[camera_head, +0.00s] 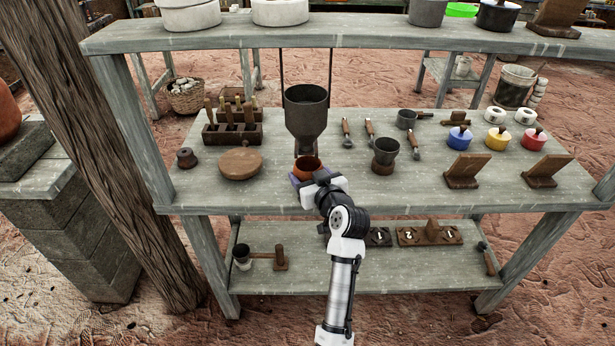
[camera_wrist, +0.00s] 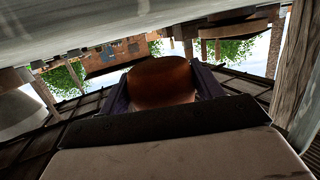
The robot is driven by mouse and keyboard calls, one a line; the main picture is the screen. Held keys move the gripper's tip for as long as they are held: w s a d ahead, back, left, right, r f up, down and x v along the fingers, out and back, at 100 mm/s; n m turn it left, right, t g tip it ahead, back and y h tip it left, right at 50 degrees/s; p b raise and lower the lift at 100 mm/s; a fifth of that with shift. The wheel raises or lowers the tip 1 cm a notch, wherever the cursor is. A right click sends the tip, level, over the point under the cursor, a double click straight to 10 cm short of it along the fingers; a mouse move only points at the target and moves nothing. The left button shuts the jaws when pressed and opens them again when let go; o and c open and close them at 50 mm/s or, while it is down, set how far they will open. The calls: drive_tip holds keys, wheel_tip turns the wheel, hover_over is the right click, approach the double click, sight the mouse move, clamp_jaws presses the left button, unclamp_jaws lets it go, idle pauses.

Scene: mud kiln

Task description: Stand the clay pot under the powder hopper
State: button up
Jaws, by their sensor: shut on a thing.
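The clay pot (camera_head: 307,166) is small and orange-brown with an open top. It also shows in the wrist view (camera_wrist: 160,80), seen from the side between the fingers. My gripper (camera_head: 308,178) is shut on the pot at the front middle of the table. The powder hopper (camera_head: 306,113) is a dark metal funnel hanging from two rods, with its narrow spout pointing down. In the head view the pot appears just below the spout. Whether it is centred under it, and whether its base touches the table, I cannot tell. My gripper hides the pot's lower front.
A wooden tool rack (camera_head: 232,131) and a round wooden lid (camera_head: 240,163) stand to the left. Spoon-like tools (camera_head: 370,132) and a dark metal cup on a stand (camera_head: 385,153) are on the right. An upper shelf (camera_head: 345,32) runs overhead.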

drive_tip(key=shift+w+a+f, duration=0.1)
drive_tip(key=shift+w+a, duration=0.15)
drive_tip(key=shift+w, duration=0.35)
wheel_tip(320, 180, down, 3)
drive_tip(key=shift+f+p, duration=0.1)
drive_tip(key=shift+p, duration=0.45)
drive_tip(key=shift+f, duration=0.15)
drive_tip(key=shift+f+b, duration=0.15)
drive_tip(key=shift+b, duration=0.15)
drive_tip(key=o, duration=1.2)
